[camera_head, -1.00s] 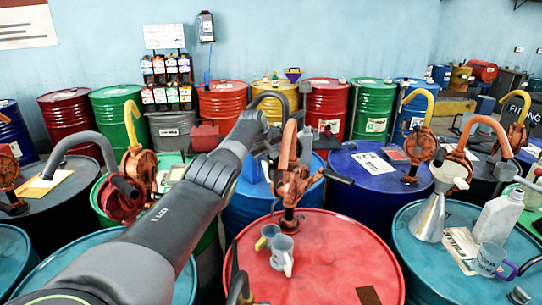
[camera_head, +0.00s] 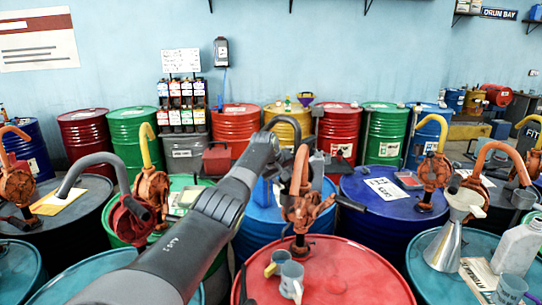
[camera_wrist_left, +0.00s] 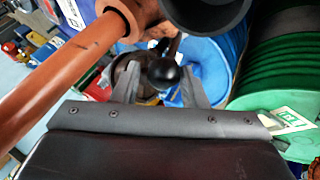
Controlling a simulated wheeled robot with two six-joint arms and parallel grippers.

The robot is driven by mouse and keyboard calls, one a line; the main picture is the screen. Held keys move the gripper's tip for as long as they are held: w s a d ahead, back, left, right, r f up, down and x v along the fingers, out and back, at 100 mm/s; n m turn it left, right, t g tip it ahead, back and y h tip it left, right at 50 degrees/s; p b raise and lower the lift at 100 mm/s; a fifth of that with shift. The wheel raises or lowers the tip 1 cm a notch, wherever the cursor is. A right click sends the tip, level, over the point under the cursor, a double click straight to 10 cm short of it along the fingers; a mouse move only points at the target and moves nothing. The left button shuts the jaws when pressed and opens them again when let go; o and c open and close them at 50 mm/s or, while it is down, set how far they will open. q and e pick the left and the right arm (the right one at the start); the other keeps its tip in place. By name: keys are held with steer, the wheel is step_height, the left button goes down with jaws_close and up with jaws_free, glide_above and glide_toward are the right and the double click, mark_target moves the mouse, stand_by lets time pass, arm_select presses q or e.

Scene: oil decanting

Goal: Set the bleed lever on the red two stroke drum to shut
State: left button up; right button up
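The red drum (camera_head: 345,275) stands front centre in the head view. Its rust-orange hand pump (camera_head: 303,210) has a curved orange spout (camera_head: 300,168) and a black handle grip (camera_head: 351,203) out to the right. My left gripper (camera_head: 288,163) is behind the pump, partly hidden by the spout. In the left wrist view its fingers (camera_wrist_left: 161,82) are apart, with a black ball knob (camera_wrist_left: 163,73) between them; I see no clear contact. The orange pipe (camera_wrist_left: 60,88) crosses at the left. I cannot tell whether the knob is the bleed lever's. My right gripper is not in view.
A teal drum with a metal funnel (camera_head: 446,248) and white jug (camera_head: 517,249) is at the right.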

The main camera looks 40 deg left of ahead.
arm_select(q)
steer(key=shift+s+r, duration=0.5)
steer(key=b+v, duration=0.5)
steer(key=v, duration=0.9)
steer(key=shift+s+r, duration=0.2)
steer(key=shift+r, duration=0.1)
steer(key=shift+d, duration=0.1)
